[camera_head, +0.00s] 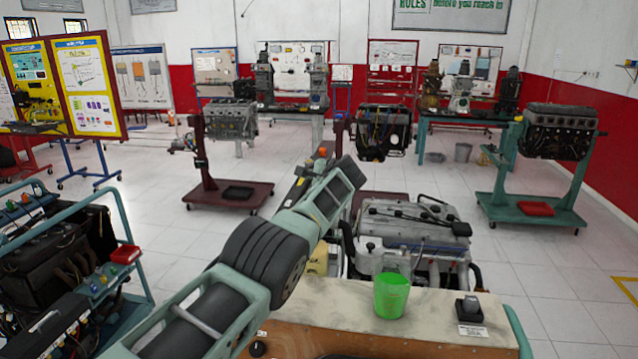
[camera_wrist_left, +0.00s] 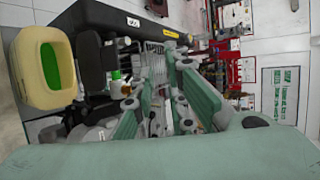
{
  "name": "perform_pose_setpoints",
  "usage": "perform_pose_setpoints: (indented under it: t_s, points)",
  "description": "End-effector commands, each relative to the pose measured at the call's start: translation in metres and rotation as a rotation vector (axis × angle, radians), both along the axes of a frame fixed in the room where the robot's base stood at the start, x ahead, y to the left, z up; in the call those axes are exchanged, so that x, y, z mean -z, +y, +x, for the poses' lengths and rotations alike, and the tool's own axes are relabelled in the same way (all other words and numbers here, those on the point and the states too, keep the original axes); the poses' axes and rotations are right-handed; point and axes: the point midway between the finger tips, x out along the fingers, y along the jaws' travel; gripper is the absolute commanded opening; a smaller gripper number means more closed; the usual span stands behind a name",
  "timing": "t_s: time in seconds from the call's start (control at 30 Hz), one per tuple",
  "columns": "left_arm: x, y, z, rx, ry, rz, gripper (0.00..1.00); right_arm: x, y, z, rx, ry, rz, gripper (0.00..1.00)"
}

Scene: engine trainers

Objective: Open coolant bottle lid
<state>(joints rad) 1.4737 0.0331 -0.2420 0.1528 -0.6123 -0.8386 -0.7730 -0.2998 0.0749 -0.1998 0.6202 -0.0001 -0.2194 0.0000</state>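A white bottle-like tank (camera_head: 384,262) with a dark cap stands at the front of the engine in the head view; I cannot tell for sure that it is the coolant bottle. My left arm reaches up from the lower left toward the engine's left side, and its fingers are not clear there. In the left wrist view my left gripper (camera_wrist_left: 157,76) has its two fingers apart, with engine parts behind the gap and nothing seen held. A small amber-and-green item (camera_wrist_left: 118,80) lies left of the fingers. My right gripper is out of view.
A tan bench top (camera_head: 330,308) in front of the engine (camera_head: 415,222) carries a green cup (camera_head: 391,295) and a small black device (camera_head: 468,309). A yellowish container (camera_head: 317,261) is partly behind my arm. Open tiled floor lies at right.

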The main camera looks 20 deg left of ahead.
Motion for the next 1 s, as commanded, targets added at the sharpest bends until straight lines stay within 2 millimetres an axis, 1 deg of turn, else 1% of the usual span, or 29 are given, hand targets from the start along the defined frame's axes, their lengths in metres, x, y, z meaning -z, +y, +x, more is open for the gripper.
perform_pose_setpoints:
  t_s: [0.13,0.37,0.57,0.77,1.0]
  points:
    - [0.000,0.000,0.000,0.000,0.000,0.000,0.13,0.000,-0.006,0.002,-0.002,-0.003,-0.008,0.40]
    - [-0.002,-0.004,-0.001,0.001,-0.002,0.002,0.13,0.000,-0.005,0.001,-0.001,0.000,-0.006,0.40]
    - [-0.007,-0.010,-0.006,0.001,-0.004,0.003,0.13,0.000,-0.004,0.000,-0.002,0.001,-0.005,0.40]
    - [-0.011,-0.014,-0.017,0.000,-0.002,-0.001,0.13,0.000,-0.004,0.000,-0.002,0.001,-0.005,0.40]
    - [-0.021,-0.027,-0.034,0.001,-0.002,0.001,0.13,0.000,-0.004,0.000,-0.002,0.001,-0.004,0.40]
